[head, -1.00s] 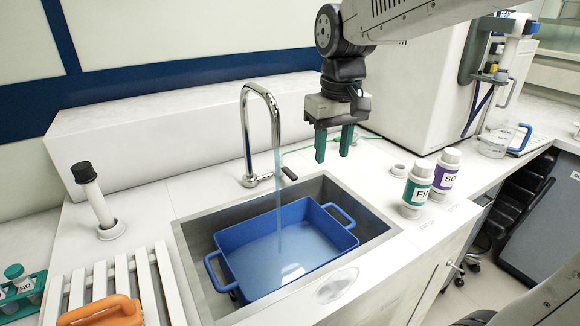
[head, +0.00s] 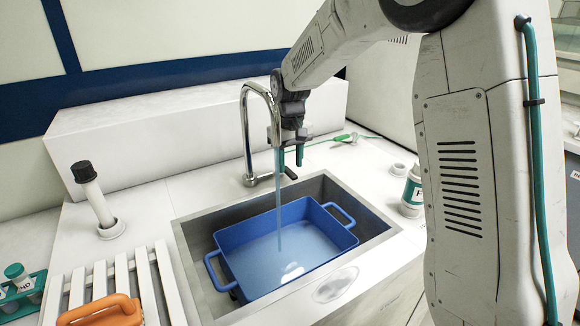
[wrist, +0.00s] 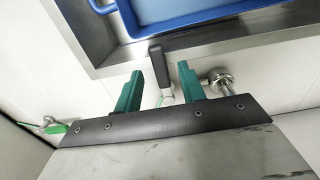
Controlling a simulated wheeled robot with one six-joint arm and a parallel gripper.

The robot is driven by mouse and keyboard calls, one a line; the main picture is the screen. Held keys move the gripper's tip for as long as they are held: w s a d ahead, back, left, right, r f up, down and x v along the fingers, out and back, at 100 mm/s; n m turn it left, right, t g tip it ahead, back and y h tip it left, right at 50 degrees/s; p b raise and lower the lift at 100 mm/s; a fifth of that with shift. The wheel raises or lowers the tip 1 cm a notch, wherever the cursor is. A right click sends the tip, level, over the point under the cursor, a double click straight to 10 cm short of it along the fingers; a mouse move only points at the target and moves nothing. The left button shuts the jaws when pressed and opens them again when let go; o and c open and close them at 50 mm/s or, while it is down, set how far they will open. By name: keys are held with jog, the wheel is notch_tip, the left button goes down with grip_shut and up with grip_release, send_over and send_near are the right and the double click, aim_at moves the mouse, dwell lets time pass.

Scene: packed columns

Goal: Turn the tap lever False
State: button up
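The chrome tap (head: 247,140) stands behind the sink, and a stream of water runs from its spout into a blue tub. Its black-tipped lever (head: 290,173) sticks out to the right at the tap's base. My gripper (head: 289,157) points down just above the lever, behind the water stream in the head view. In the wrist view the two green fingers of my gripper (wrist: 159,84) are apart. The lever (wrist: 157,54) shows in the gap between them, its black tip extending past the fingertips toward the sink. I cannot tell whether a finger touches it.
The blue tub (head: 228,240) sits in the sink (head: 190,246) with water in it. A white bottle (head: 413,192) stands right of the sink, partly hidden by my arm. A black-capped tube (head: 97,203), a white rack (head: 117,285) and an orange handle (head: 100,312) are on the left.

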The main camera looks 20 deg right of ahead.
jog(key=shift+f, duration=0.9)
grip_shut()
